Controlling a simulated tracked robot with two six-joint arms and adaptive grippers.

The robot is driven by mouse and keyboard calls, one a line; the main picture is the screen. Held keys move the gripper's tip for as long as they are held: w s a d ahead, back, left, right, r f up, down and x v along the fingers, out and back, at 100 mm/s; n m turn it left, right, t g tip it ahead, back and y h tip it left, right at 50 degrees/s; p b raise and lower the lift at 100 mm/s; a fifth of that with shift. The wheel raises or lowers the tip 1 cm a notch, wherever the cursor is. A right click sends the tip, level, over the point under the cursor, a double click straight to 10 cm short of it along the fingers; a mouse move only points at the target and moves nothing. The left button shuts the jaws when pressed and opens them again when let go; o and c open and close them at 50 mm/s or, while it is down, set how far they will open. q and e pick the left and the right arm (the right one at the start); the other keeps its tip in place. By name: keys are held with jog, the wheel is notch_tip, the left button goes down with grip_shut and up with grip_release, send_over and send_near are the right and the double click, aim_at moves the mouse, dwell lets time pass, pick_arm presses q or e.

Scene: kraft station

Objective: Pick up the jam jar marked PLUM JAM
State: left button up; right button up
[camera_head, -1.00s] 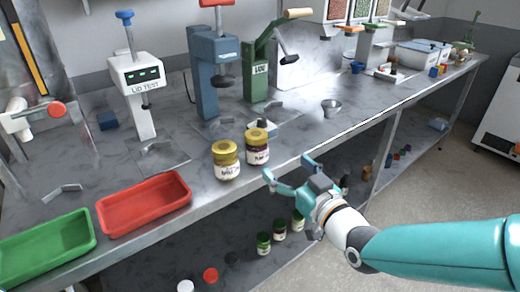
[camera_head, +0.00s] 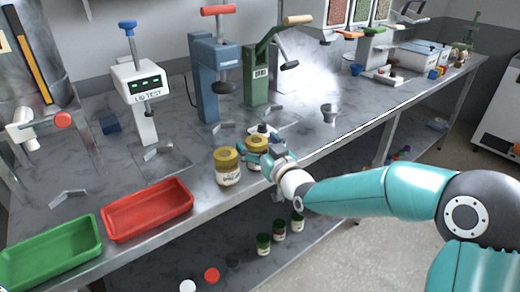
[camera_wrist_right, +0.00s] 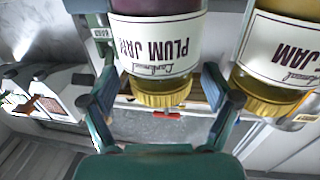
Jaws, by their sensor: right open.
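The jam jar marked PLUM JAM (camera_head: 257,140) stands on the steel counter near its front edge, partly hidden by my right gripper (camera_head: 254,149). In the right wrist view the dark plum jar (camera_wrist_right: 155,40) appears upside down, with its label readable and its gold lid toward the gripper. The open fingers of my right gripper (camera_wrist_right: 160,82) are on either side of the jar. Contact cannot be told. A second gold-lidded jar with yellowish contents (camera_head: 228,170) stands close on the left in the head view; its label reads JAM in the wrist view. My left gripper is not in view.
A red tray (camera_head: 190,207) and a green tray (camera_head: 96,248) lie to the left on the counter. A blue press (camera_head: 205,85), a green press (camera_head: 255,85) and a LID TEST machine (camera_head: 140,85) stand behind. Several small jars are on the lower shelf.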

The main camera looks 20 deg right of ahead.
jog(key=shift+w+a, duration=0.1)
jog(key=shift+w, duration=0.15)
jog(key=c, duration=1.6)
jog(key=shift+r, duration=0.15)
